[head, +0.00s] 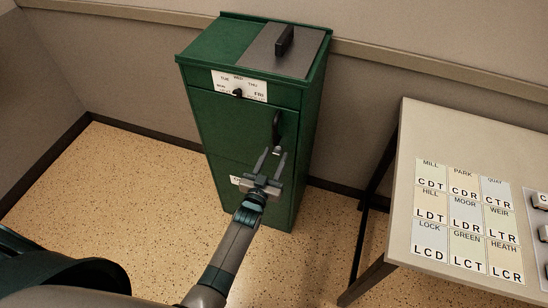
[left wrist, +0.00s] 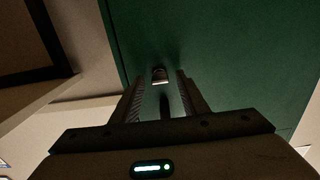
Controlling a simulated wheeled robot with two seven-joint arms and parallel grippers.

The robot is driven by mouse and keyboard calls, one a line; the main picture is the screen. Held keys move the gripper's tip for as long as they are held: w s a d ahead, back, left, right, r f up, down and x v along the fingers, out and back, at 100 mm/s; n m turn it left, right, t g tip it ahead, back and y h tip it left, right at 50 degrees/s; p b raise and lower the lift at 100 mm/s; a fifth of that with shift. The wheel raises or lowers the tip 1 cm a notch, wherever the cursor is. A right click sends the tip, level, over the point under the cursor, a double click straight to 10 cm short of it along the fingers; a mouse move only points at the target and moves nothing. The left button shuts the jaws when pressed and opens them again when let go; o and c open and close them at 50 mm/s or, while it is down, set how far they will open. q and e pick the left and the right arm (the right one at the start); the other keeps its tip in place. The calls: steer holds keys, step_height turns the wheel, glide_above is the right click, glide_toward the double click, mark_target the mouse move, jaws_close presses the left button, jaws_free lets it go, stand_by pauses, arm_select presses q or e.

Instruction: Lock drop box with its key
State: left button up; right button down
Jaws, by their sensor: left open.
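The green drop box (head: 228,130) stands upright on the floor against the wall, with its door facing me. A dark upright handle (head: 277,124) is on the right part of the door. My left gripper (head: 270,158) is open just below this handle, its fingers pointing at the door. In the left wrist view my left gripper (left wrist: 160,92) has a small metallic piece (left wrist: 160,75) between and just beyond its fingertips, at the green door. I cannot tell whether this is the key or the lock. No separate key is plain to see. My right gripper is out of view.
A grey lid plate (head: 283,50) with a black handle is on the box top. A day label (head: 225,80) and dark knob (head: 237,92) are on its upper front. A table (head: 408,225) with several lettered cards stands at right. Speckled floor (head: 130,190) is clear at left.

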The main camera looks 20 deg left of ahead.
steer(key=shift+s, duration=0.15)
arm_select(q)
steer(key=c, duration=0.9)
jaws_close()
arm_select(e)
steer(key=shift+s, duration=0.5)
arm_select(q)
steer(key=shift+n, duration=0.3)
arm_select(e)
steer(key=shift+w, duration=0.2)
arm_select(q)
steer(key=shift+n+b, duration=1.45)
steer(key=shift+n, duration=7.35)
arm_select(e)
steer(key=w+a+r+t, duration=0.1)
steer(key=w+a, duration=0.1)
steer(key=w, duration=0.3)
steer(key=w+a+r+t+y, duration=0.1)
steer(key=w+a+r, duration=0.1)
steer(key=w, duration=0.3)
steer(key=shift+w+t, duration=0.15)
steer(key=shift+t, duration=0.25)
